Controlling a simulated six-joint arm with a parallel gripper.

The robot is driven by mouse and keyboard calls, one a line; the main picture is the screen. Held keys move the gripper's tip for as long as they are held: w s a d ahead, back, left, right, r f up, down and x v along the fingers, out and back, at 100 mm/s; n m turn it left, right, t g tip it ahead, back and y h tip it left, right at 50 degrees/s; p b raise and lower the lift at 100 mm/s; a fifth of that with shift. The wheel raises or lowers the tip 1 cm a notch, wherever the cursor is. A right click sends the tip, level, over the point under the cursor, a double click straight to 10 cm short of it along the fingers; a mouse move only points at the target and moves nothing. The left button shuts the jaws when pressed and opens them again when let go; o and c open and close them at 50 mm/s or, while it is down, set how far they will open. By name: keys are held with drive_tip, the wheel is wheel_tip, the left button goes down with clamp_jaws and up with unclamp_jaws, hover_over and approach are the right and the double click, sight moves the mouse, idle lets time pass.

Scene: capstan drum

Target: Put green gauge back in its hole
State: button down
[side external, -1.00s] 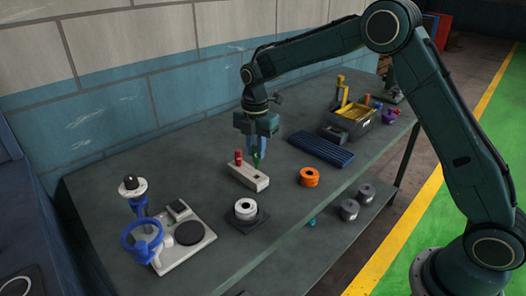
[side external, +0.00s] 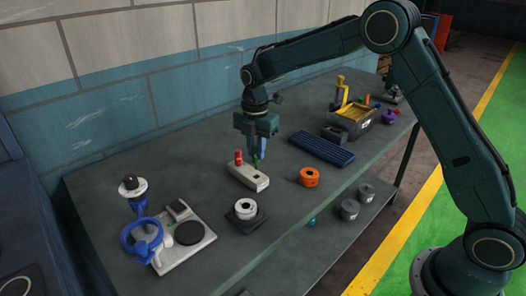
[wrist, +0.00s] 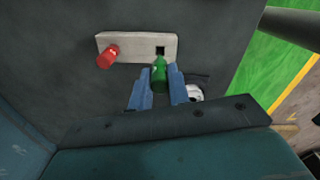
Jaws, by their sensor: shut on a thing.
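The green gauge (wrist: 159,75) is held between the blue fingers of my gripper (wrist: 160,88) in the wrist view. In the side view my gripper (side external: 259,151) points down above the gauge block, and the green gauge (side external: 256,161) shows at its fingertips. The pale gauge block (wrist: 136,43) lies on the bench, with a red gauge (wrist: 107,56) standing in it at one end. An empty square hole (wrist: 160,50) is at the other end, just beyond the green gauge's tip in the wrist view. The gauge appears apart from the hole.
A white ring on a dark square plate (side external: 233,218) sits close in front of the block. An orange spool (side external: 309,177) and a blue ribbed mat (side external: 321,148) lie to the right. A scale (side external: 189,249) and a blue ring stand are at the left. Bench between is clear.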

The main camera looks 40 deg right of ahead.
sight(256, 162)
drive_tip(key=shift+f, duration=2.55)
idle(4.0)
idle(0.4)
drive_tip(key=c, duration=1.3)
unclamp_jaws()
drive_tip(key=shift+o, duration=0.2)
